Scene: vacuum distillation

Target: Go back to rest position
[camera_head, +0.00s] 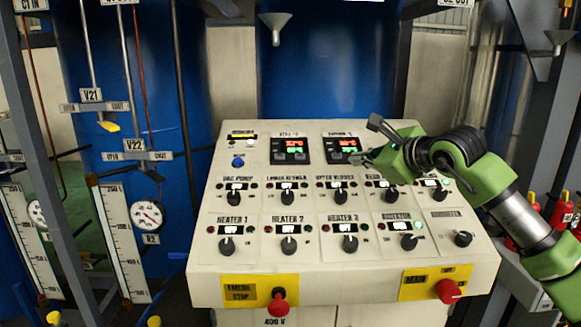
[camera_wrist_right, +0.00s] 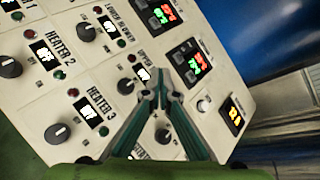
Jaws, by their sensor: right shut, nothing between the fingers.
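My right gripper (camera_head: 366,157) reaches in from the right over the upper right part of the control panel (camera_head: 305,262). Its green arm crosses the right edge of the panel. The gripper is shut and empty, and its fingertips show just below the right digital display (camera_head: 343,145). In the right wrist view the shut fingers (camera_wrist_right: 160,88) point at the panel near the upper blower knob (camera_wrist_right: 126,86). I cannot tell whether they touch the panel. My left gripper is not in view.
A red emergency knob (camera_head: 278,303) and a red main knob (camera_head: 448,291) stick out at the panel's front. Blue tanks (camera_head: 330,60) stand behind. Valve rods and a round gauge (camera_head: 147,214) are at the left. Red bottles (camera_head: 562,210) stand at the right.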

